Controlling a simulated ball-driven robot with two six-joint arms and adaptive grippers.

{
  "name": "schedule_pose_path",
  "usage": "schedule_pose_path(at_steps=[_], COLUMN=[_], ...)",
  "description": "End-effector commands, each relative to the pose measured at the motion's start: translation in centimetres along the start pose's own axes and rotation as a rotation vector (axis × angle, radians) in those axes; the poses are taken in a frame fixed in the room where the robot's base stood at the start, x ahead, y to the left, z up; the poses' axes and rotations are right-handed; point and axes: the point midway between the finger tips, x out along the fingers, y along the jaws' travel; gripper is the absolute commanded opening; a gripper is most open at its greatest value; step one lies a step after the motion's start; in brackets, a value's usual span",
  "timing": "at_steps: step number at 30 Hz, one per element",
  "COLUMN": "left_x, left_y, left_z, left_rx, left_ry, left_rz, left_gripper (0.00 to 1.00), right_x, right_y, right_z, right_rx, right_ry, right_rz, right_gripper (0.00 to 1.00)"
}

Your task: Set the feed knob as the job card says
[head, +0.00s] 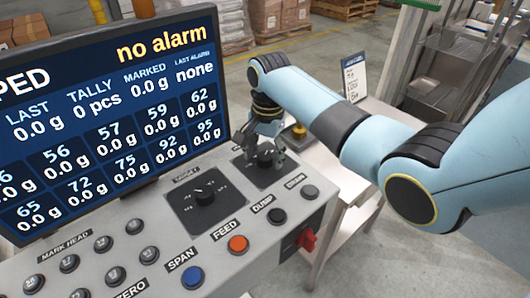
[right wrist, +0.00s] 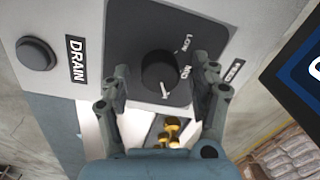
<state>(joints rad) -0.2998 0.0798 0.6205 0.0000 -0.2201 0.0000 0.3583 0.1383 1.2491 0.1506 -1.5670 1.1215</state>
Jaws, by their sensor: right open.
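My right gripper (head: 263,150) is open at the far black dial plate on the sloping grey panel. In the right wrist view, its two fingers (right wrist: 160,80) stand apart on either side of a round black knob (right wrist: 159,71). The knob's plate (right wrist: 130,35) carries LOW and MID marks; a white mark shows below the knob. I cannot tell whether the fingers touch it. My left gripper is out of view.
A second dial (head: 204,194) sits nearer on the panel. Blue SPAN (head: 193,277), orange FEED (head: 238,244), DUMP (head: 276,215) and DRAIN (head: 309,192) buttons line its front. A red knob (head: 307,240) juts from the side. A large screen (head: 110,110) reading "no alarm" rises behind.

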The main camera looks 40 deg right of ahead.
Motion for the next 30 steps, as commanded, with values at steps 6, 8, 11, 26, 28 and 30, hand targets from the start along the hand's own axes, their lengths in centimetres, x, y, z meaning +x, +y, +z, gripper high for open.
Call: schedule_pose_path(at_steps=[6,8,11,26,28,30], left_x=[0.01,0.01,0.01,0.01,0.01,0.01], left_y=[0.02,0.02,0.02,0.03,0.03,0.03], left_z=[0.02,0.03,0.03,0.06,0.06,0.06], left_rx=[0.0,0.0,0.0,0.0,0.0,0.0], left_ry=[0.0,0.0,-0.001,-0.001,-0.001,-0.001], left_rz=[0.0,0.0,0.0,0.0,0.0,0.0], left_gripper=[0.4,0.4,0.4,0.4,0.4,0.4], right_x=[-0.03,-0.03,-0.03,-0.06,-0.06,-0.06], right_y=[0.0,0.0,0.0,0.0,0.0,0.0], right_z=[0.0,0.0,0.0,-0.04,-0.04,-0.05], right_rx=[0.0,0.0,0.0,-0.057,-0.093,-0.138], right_ry=[0.0,0.0,0.0,-0.002,-0.004,-0.006], right_rz=[0.0,0.0,0.0,0.0,0.0,0.0], right_gripper=[0.46,0.38,0.25,0.07,0.07,0.07])
